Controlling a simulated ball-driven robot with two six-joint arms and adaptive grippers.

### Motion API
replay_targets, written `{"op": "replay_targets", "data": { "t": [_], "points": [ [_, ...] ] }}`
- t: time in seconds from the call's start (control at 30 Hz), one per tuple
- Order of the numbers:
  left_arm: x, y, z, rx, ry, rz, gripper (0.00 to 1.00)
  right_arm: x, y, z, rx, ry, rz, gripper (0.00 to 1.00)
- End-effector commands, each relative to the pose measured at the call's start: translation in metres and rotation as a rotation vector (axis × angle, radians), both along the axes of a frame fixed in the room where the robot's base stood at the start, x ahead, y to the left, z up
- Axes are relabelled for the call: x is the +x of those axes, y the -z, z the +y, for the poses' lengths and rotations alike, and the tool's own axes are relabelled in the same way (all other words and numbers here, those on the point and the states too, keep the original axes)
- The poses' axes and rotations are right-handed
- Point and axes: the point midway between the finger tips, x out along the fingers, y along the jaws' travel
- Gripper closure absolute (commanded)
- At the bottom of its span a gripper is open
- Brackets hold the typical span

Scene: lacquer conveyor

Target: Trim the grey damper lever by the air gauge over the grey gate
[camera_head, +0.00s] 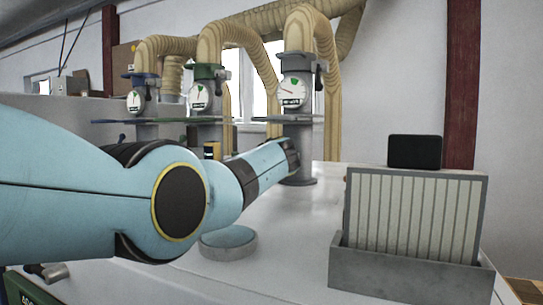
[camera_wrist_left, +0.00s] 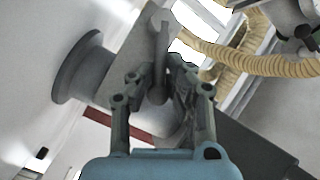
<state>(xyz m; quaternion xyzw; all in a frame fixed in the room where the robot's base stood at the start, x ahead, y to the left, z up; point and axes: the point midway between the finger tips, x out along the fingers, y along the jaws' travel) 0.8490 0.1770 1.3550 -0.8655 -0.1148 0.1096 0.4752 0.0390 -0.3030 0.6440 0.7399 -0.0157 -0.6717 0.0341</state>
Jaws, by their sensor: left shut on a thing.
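The grey duct column (camera_head: 299,140) is the rightmost of three. Its round white air gauge (camera_head: 293,90) faces me, with a green sector near the top; the needle seems to point left, outside the green. The grey gate plate (camera_head: 287,122) sits below the gauge. In the left wrist view my left gripper (camera_wrist_left: 158,92) is shut on the grey damper lever (camera_wrist_left: 159,40), whose shank runs up between the fingers. In the head view my left arm ends in front of the grey column and its fingers are hidden. My right gripper is not in view.
Blue-topped (camera_head: 139,95) and green-topped (camera_head: 205,90) columns with gauges stand left of the grey one. A pleated filter panel (camera_head: 412,215) stands in a grey tray (camera_head: 405,272) at the right. A round blue-topped disc (camera_head: 228,240) lies below my arm. The bench between is clear.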

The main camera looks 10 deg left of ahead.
Motion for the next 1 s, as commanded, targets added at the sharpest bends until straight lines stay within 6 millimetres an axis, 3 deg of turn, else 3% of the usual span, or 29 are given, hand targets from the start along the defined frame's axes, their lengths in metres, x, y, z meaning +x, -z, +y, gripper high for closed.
{"op": "replay_targets", "data": {
  "t": [0.17,0.2,0.37,0.77,1.0],
  "points": [
    [0.0,-0.004,0.002,0.004,-0.001,-0.005,1.0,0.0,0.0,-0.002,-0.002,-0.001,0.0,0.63],
    [0.001,-0.004,0.001,0.004,-0.002,-0.006,0.84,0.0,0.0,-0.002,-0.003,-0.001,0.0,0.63],
    [0.0,-0.003,0.001,0.003,-0.002,-0.004,0.63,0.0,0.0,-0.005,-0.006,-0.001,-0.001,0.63],
    [-0.003,0.0,-0.001,0.0,-0.001,-0.003,0.63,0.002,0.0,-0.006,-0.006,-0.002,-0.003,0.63],
    [-0.024,-0.002,-0.007,-0.002,-0.001,-0.005,0.63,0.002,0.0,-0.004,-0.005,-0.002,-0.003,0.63]
  ]
}}
